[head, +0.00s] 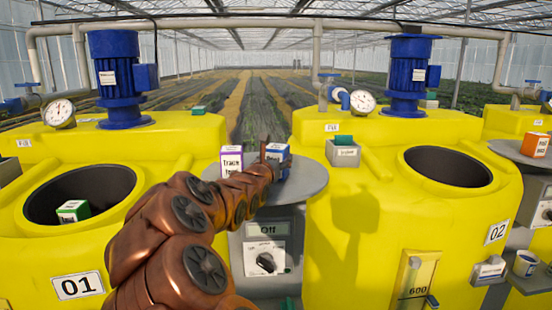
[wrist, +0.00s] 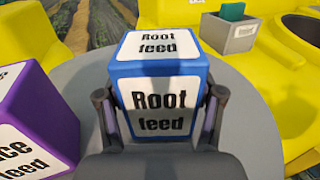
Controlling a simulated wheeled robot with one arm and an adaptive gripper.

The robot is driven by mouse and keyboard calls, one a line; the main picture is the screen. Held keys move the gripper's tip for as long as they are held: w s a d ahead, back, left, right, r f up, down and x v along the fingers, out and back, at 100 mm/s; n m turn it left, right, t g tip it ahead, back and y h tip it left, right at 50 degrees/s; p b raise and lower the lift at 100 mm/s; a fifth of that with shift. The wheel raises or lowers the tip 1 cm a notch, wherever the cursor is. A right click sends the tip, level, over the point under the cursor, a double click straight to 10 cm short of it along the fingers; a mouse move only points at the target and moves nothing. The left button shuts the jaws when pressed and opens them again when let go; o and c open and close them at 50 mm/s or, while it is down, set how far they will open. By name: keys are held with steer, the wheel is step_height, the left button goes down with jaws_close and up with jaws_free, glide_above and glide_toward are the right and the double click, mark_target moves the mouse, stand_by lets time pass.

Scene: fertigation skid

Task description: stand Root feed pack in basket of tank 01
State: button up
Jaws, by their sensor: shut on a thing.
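The Root feed pack (wrist: 160,80) is a blue box with white labels, standing on a round grey shelf (head: 308,181) between the two tanks. It also shows in the head view (head: 277,150), partly behind my arm. My gripper (wrist: 160,118) is shut on it, one finger on each side. I cannot tell whether the pack's base touches the shelf. Tank 01 (head: 150,165) is yellow, at left in the head view.
A purple Trace feed pack (head: 231,160) stands close at the left of the held pack. Tank 02 (head: 400,225) is at right, with a small grey box (head: 343,153) on it. A blue motor (head: 118,75) and a gauge (head: 59,113) stand behind tank 01's opening.

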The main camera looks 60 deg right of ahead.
steer(key=shift+f, duration=0.25)
steer(key=o, duration=1.6)
steer(key=shift+r, duration=0.15)
steer(key=shift+r, duration=0.15)
steer(key=b+v, duration=0.3)
steer(key=v, duration=0.8)
steer(key=shift+w, duration=0.1)
steer(key=shift+a+b, duration=0.3)
steer(key=shift+a, duration=0.2)
